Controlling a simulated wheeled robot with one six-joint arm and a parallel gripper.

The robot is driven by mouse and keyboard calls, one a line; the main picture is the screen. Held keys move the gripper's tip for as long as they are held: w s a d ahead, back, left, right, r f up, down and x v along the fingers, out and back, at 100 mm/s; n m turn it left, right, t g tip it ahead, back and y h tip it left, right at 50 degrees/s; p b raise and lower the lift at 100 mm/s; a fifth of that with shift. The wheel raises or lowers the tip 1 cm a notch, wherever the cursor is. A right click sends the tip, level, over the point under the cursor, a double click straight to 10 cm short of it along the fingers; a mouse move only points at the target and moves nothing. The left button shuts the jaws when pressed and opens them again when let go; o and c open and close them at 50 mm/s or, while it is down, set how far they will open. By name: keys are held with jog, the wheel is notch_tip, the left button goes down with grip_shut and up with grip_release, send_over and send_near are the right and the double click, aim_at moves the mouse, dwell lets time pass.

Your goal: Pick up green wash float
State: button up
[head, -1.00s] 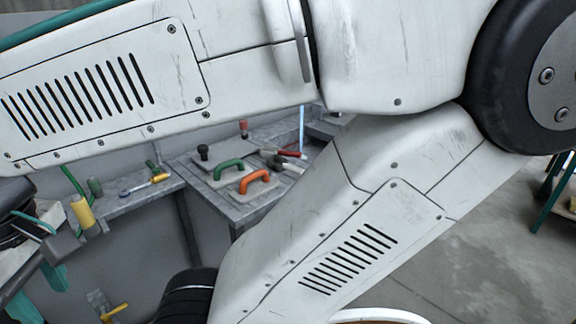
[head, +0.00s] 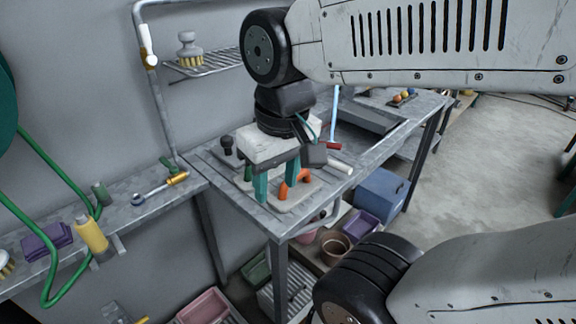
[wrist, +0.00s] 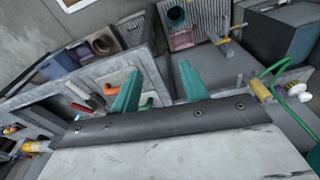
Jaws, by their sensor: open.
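The green wash float (head: 248,173) is on the grey bench and is mostly hidden behind my gripper; only a bit of its green handle shows. Its place in the wrist view is unclear. My gripper (head: 277,190) is open, teal fingers pointing down over the bench. It hangs just in front of the floats in the head view, and I see nothing held. The orange-handled float (head: 289,187) shows beside the right finger; its handle also shows in the wrist view (wrist: 147,103). Both fingers show in the wrist view around a gap (wrist: 160,75).
A dark knobbed tool (head: 227,147) stands behind the gripper, and a white-ended tool (head: 340,166) lies to its right. A sink basin (head: 362,132) is further right. Bins sit below.

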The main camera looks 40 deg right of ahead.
jog(key=w+d+f+m, duration=0.1)
jog(key=w+d+m, duration=0.25)
jog(key=w, duration=0.35)
jog(key=w+d+f+m, duration=0.2)
jog(key=w+d+m, duration=0.1)
jog(key=w+m, duration=0.25)
jog(key=w+d+f+m, duration=0.8)
jog(key=w+d+m, duration=0.1)
jog(key=w+d, duration=0.25)
jog(key=shift+t, duration=0.4)
jog(key=f, duration=0.2)
jog(key=w+f, duration=0.1)
jog(key=f, duration=0.2)
jog(key=w+a+f, duration=0.1)
jog(key=f, duration=0.1)
jog(key=shift+f, duration=0.15)
grip_shut()
